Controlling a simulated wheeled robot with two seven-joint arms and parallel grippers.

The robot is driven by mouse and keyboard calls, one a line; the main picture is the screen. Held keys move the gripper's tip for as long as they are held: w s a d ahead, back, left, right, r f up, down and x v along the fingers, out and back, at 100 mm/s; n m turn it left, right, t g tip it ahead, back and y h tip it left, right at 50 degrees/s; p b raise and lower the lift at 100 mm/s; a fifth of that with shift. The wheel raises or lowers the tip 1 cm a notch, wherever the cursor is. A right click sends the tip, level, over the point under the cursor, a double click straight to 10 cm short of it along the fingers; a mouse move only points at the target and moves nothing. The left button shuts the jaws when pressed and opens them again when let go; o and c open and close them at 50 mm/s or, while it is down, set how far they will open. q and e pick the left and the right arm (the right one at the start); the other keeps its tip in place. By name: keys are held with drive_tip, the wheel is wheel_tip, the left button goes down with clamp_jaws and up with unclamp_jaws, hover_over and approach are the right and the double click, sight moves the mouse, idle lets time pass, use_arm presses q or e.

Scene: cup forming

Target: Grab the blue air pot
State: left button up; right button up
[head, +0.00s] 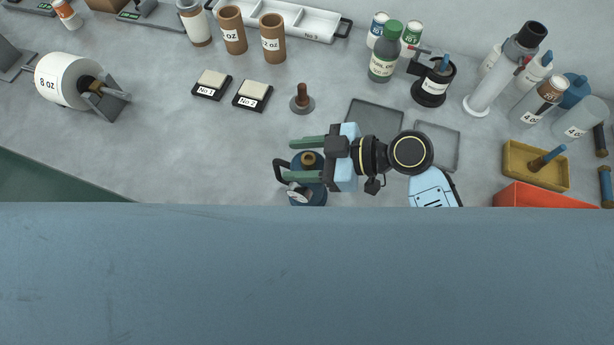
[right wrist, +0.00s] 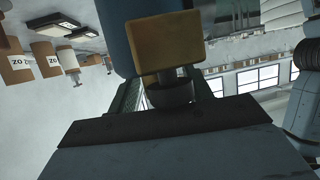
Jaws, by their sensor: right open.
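The blue air pot (head: 316,188) stands on the grey bench in the head view, with a brass-coloured knob on top, a dark handle at its left and a round white gauge at its front. My right gripper (head: 288,158) is open, its two green fingers reaching left over the pot, one on each side of the knob in the picture. I cannot tell whether they touch it. The fingers hide part of the pot. In the right wrist view a blue rounded body and a mustard block are close to the gripper; I cannot tell which part they are. My left gripper is not in view.
Two small boxes (head: 231,90) and a dark peg on a base (head: 302,99) stand behind the pot. A green-capped bottle (head: 384,55), a yellow tray (head: 536,167) and a red bin (head: 545,196) are to the right. The bench left of the pot is clear.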

drive_tip(key=shift+c, duration=0.3)
drive_tip(key=shift+f, duration=0.1)
clamp_jaws()
drive_tip(key=shift+s+f, duration=0.1)
drive_tip(key=shift+f, duration=0.1)
idle(0.8)
drive_tip(key=shift+r, duration=0.1)
